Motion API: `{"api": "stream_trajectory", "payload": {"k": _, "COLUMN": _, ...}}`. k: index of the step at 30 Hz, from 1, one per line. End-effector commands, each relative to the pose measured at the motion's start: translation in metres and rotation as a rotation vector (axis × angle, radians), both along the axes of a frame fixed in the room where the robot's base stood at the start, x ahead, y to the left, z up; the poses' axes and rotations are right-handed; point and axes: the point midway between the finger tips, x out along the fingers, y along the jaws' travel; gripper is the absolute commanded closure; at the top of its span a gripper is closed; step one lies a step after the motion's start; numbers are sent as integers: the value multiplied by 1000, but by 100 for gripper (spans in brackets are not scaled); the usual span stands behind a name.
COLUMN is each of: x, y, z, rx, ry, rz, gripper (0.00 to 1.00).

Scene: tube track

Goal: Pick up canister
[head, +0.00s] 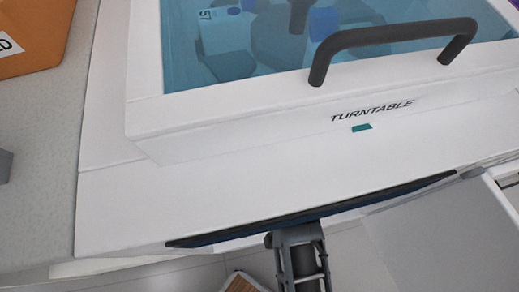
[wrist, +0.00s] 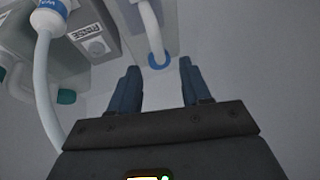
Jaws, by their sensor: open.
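My gripper (wrist: 159,68) shows in the wrist view, with its two dark blue fingers apart and nothing held between them. A white tube ending in a blue ring (wrist: 158,61) appears beyond the fingertips; I cannot tell its distance. In the head view, a pale container marked 57 (head: 222,36) with a blue part lies under the tinted lid window (head: 277,55) of a white machine marked TURNTABLE (head: 230,130). I cannot tell whether it is the canister. Other blue and pale shapes beside it are partly hidden by the lid handle.
The lid has a dark bar handle (head: 395,36). An orange box (head: 30,25) stands on the grey surface (head: 45,140) at left. In the wrist view, a white tube with a blue collar (wrist: 47,18) and a grey labelled block (wrist: 92,35) are at upper left.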

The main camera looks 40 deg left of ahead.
Motion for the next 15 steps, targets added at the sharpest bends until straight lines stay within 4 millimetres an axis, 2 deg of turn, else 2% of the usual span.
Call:
{"api": "stream_trajectory", "payload": {"k": 8, "x": 2, "y": 10, "z": -27, "rx": -1, "ry": 0, "rz": 2, "gripper": 52}}
{"api": "stream_trajectory", "payload": {"k": 15, "x": 4, "y": 19, "z": -59, "rx": -1, "ry": 0, "rz": 1, "gripper": 52}}
